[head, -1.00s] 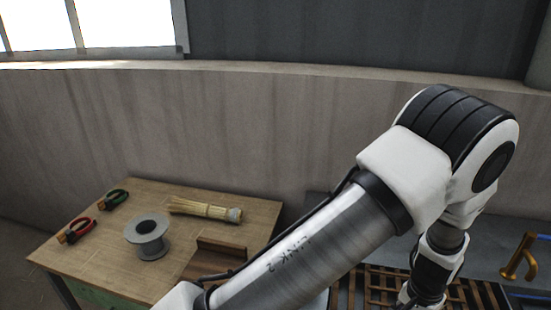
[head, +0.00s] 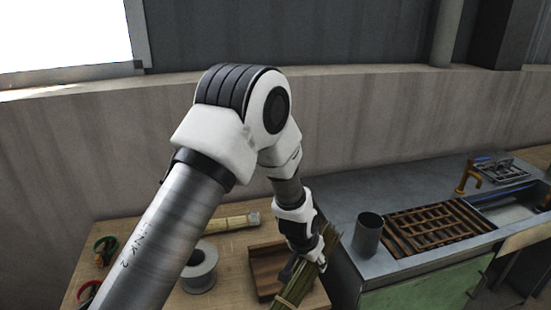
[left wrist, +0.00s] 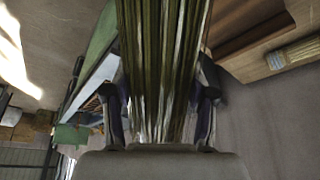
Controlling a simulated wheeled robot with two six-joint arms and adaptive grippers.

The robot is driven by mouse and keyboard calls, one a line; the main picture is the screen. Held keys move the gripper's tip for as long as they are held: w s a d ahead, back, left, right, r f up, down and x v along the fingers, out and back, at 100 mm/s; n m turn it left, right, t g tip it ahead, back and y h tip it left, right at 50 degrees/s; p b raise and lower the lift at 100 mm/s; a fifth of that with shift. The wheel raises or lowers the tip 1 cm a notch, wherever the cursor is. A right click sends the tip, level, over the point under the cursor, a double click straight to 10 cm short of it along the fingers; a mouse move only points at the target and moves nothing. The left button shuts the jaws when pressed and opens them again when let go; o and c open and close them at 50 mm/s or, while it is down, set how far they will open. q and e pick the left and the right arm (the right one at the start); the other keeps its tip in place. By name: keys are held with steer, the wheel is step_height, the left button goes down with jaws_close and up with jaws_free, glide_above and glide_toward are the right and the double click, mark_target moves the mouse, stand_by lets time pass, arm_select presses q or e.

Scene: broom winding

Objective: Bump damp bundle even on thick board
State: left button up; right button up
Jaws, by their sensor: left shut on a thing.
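A greenish straw bundle (head: 297,284) is held in my left gripper (head: 303,268) in the head view. It stands tilted over the right side of the wooden table, with its lower end cut off by the frame. In the left wrist view the bundle (left wrist: 165,60) fills the middle, between the two fingers of my left gripper (left wrist: 162,110), which is shut on it. A thick brown board (head: 262,265) lies on the table just left of the gripper, partly hidden by the arm. I cannot tell whether the bundle touches anything. My right gripper is not in view.
A grey wire spool (head: 200,272) and a pale tied bundle (head: 228,221) sit on the table. Pliers (head: 104,250) lie at its left. A metal cup (head: 368,234) and a slatted wooden rack (head: 440,228) stand on the grey counter, beside a sink (head: 512,205).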

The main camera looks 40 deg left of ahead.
arm_select(q)
steer(key=w+a+r+t+p, duration=0.1)
steer(key=r, duration=0.1)
steer(key=w+a+r+t, duration=0.1)
steer(key=w, duration=0.1)
steer(key=shift+w+a+r+t+p, duration=0.15)
steer(key=shift+w+r+t+p, duration=0.1)
steer(key=shift+r+t+p, duration=0.15)
steer(key=w+a+r+n+t+y+p, duration=0.1)
steer(key=a+r+t+p, duration=0.3)
steer(key=r, duration=0.5)
steer(key=a+r+t+y+p, duration=0.1)
steer(key=a+r+t, duration=0.55)
steer(key=r, duration=0.35)
step_height(320, 180, down, 7)
steer(key=b, duration=0.5)
steer(key=shift+w, duration=0.2)
steer(key=o, duration=0.6)
steer(key=shift+c, duration=0.2)
steer(key=c, duration=0.3)
steer(key=shift+c, duration=0.2)
